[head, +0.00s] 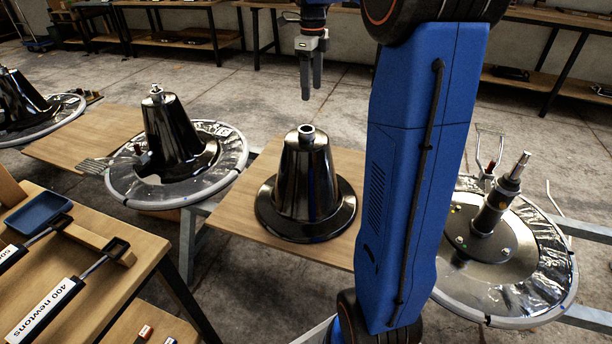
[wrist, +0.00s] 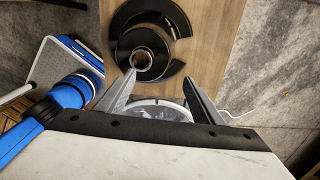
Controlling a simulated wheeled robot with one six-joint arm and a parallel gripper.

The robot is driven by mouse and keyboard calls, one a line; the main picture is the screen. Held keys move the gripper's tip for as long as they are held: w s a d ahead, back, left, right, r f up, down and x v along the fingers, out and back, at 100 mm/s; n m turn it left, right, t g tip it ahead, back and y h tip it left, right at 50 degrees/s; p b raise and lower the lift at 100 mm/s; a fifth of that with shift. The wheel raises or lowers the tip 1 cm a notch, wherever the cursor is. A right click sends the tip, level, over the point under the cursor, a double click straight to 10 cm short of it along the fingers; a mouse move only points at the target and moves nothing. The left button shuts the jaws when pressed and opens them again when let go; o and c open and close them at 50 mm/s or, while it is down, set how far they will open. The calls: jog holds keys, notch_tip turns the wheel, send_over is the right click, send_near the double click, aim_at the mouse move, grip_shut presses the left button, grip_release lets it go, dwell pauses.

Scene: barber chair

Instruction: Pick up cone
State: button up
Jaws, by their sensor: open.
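A glossy black cone (head: 308,192) with a wide flange and a ring-shaped open top stands upright on a wooden board (head: 226,212) in the middle of the head view. In the wrist view the cone (wrist: 165,22) is seen from above, just beyond my fingertips and slightly left of centre. My gripper (head: 311,92) hangs with its fingers down, higher than the cone top and apart from it. In the wrist view my gripper (wrist: 160,82) is open, with nothing between its fingers. Part of the board is hidden behind my blue arm.
A second black cone (head: 170,128) sits on a round metal base (head: 125,190) to the left, and a third (head: 18,98) is at the far left. A round base with a bare post (head: 497,200) is at the right. A wooden table (head: 120,235) with tools is front left.

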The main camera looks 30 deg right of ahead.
notch_tip(320, 180, down, 14)
jog(key=shift+s+r, duration=0.1)
jog(key=shift+s, duration=0.05)
grip_shut()
dwell(0.7)
